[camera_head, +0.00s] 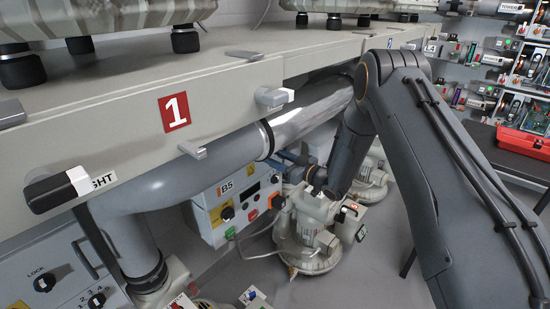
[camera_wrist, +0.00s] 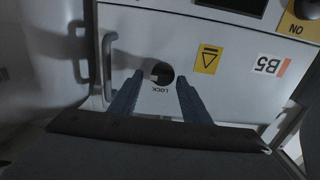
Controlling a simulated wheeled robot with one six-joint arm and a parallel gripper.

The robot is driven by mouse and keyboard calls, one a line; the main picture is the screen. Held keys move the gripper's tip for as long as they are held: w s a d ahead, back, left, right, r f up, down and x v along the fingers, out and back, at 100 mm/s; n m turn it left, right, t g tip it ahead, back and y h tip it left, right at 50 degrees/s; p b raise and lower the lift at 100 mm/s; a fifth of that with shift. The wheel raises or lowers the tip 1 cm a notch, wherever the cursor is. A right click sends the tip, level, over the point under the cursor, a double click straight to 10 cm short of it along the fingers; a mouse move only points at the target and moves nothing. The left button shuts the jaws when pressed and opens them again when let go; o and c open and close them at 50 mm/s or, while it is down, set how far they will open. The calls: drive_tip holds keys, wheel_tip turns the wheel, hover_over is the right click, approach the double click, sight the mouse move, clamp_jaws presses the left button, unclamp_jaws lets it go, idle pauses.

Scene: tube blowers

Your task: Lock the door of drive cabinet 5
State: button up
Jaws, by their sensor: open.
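The drive cabinet B5 (camera_head: 238,200) stands under the bench in the head view, with yellow and red controls on its front. In the wrist view its door (camera_wrist: 225,90) appears upside down, with a B5 label and a yellow warning sign. The black round lock (camera_wrist: 162,74), marked LOCK, has a grey lever or tab across it; its exact angle is hard to read. My gripper (camera_wrist: 160,78) is open, its two blue-grey fingers on either side of the lock. Contact with the lock cannot be told.
A door handle (camera_wrist: 108,65) sticks out beside the lock. A large grey pipe (camera_head: 200,170) and the bench edge (camera_head: 110,125) lie close above. A blower (camera_head: 305,235) stands beside the cabinet. Another cabinet (camera_head: 60,275) with a LOCK knob is at lower left.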

drive_tip(key=shift+c, duration=0.3)
drive_tip(key=c, duration=1)
drive_tip(key=shift+n, duration=0.3)
drive_tip(key=shift+s+a+n+b, duration=0.1)
drive_tip(key=shift+n+b, duration=0.85)
drive_tip(key=shift+n, duration=1.9)
drive_tip(key=shift+s+a+n+b, duration=0.1)
drive_tip(key=shift+n+b, duration=0.9)
drive_tip(key=shift+n, duration=1.9)
drive_tip(key=shift+s+a+n+b, duration=0.1)
drive_tip(key=shift+n+b, duration=0.85)
drive_tip(key=shift+n, duration=1.9)
